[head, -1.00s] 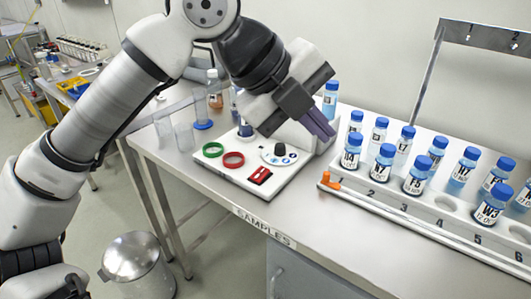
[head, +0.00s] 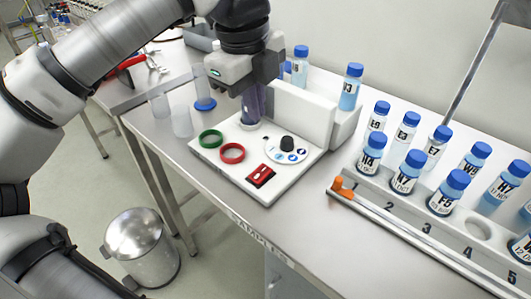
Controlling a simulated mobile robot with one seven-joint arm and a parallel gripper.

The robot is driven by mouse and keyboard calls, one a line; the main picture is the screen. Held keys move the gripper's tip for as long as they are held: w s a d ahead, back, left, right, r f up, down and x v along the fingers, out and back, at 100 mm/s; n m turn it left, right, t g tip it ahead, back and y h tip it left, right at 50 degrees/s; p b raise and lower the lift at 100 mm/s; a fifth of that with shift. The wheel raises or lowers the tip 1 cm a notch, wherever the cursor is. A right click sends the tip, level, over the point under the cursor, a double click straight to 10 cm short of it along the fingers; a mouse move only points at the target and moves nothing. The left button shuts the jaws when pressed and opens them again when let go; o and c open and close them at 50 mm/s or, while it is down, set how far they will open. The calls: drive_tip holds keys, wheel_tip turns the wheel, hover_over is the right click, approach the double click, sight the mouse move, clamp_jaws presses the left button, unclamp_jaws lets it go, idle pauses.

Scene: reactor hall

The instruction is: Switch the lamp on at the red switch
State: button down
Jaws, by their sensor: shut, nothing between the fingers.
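The red switch (head: 261,176) is a small red block with a dark part, at the front edge of a white panel (head: 228,171) on the bench. Which way it is set is too small to tell. My gripper (head: 252,121) points down over the back left of the panel, behind and a little left of the switch and apart from it. Its fingers are shut and empty. They hide part of the panel's back. I cannot make out a lamp in this view.
A green ring (head: 210,139), a red ring (head: 232,153) and a black knob (head: 287,143) on a round dial are close to the switch. A white upright block (head: 303,115) stands behind. A rack of blue-capped bottles (head: 404,172) is right. The bench in front is clear.

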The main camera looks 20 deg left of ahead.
sight(266, 167)
drive_tip(key=f, duration=0.4)
drive_tip(key=w+f+p, duration=0.1)
drive_tip(key=f, duration=0.4)
drive_tip(key=w+f+p, duration=0.1)
drive_tip(key=f, duration=0.3)
drive_tip(key=shift+d+f, duration=0.35)
drive_tip(key=shift+d, duration=0.05)
drive_tip(key=shift+f, duration=0.1)
drive_tip(key=shift+w+f, duration=0.1)
drive_tip(key=shift+w+f+b, duration=0.1)
drive_tip(key=shift+f+b, duration=0.25)
drive_tip(key=shift+b, duration=0.5)
drive_tip(key=shift+d+r, duration=0.1)
drive_tip(key=shift+r, duration=0.15)
drive_tip(key=shift+s+a+r, duration=0.2)
drive_tip(key=shift+s+a, duration=0.1)
drive_tip(key=shift+s, duration=0.45)
